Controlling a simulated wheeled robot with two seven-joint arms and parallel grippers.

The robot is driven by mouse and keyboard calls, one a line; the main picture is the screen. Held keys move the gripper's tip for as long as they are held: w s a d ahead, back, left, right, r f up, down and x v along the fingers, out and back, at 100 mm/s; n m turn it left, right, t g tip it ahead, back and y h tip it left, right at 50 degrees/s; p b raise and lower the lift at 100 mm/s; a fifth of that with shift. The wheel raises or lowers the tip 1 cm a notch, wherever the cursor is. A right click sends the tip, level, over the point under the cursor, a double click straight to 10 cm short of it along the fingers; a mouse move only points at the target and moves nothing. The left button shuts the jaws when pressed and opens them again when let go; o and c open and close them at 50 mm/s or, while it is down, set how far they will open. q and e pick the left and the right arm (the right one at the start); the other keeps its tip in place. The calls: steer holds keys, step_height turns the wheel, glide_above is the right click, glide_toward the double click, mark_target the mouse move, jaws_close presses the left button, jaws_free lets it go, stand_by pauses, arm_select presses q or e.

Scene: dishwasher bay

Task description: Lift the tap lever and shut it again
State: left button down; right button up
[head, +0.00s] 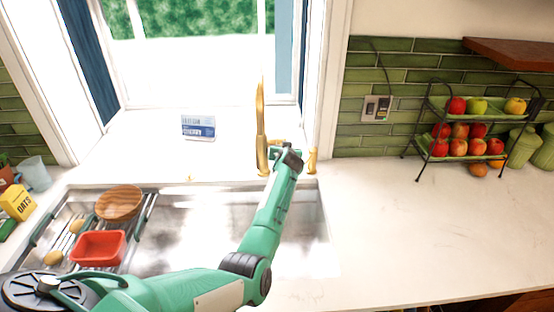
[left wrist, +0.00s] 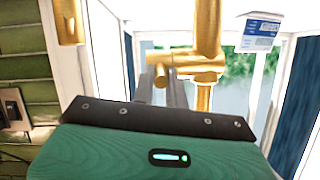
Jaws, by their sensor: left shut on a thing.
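The gold tap (head: 261,130) stands upright behind the sink (head: 185,235), in front of the window. Its short lever (head: 280,145) is on the right side of its body, mostly hidden by my left gripper (head: 289,155) in the head view. In the left wrist view the tap (left wrist: 207,35) fills the upper middle, and the two grey fingers of my left gripper (left wrist: 162,78) are closed on the gold lever (left wrist: 160,81). Whether the lever is raised is hard to tell. My right gripper is not in view.
A gold fitting (head: 312,160) stands just right of the tap. A blue-and-white card (head: 198,127) is on the sill. A rack with a wooden bowl (head: 119,203) and a red tub (head: 98,248) sits at the left. A fruit stand (head: 470,130) stands right; the counter before it is clear.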

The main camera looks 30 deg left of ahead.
arm_select(q)
steer(key=shift+a+r+p, duration=0.1)
steer(key=shift+r+p, duration=0.5)
steer(key=shift+r, duration=0.1)
steer(key=shift+w+g+h, duration=0.1)
steer(key=shift+g+h, duration=0.2)
steer(key=shift+g, duration=0.1)
steer(key=shift+f, duration=0.15)
steer(key=c, duration=1.5)
jaws_free()
steer(key=shift+o, duration=0.5)
steer(key=shift+f, duration=0.1)
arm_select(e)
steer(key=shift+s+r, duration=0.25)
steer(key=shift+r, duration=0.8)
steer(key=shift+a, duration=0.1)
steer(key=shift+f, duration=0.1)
